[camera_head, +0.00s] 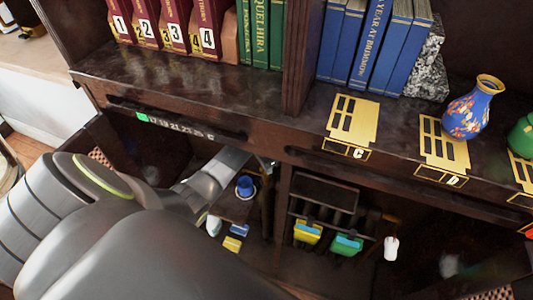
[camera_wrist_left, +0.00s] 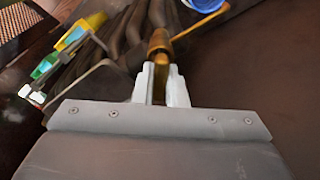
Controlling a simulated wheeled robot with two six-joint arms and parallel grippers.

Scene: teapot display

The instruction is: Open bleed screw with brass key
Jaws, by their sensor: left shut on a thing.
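My left gripper (camera_wrist_left: 160,85) is shut on a brass-coloured piece, which looks like the brass key (camera_wrist_left: 160,45). The piece stands up between the two pale fingers, and its lower part is hidden by them. A brass-coloured strip (camera_wrist_left: 200,24) lies just beyond its tip; I cannot tell whether they touch. In the head view my left arm reaches into the open lower cabinet, and its fingertips cannot be made out there. I cannot pick out the bleed screw in either view. My right gripper is in neither view.
A blue round object (camera_head: 245,188) stands on a small shelf in the cabinet; a blue rim (camera_wrist_left: 205,4) shows at the wrist view's top. Yellow (camera_head: 306,232) and green (camera_head: 346,244) tagged pieces hang right. Books and a blue vase (camera_head: 473,107) stand on the shelf above.

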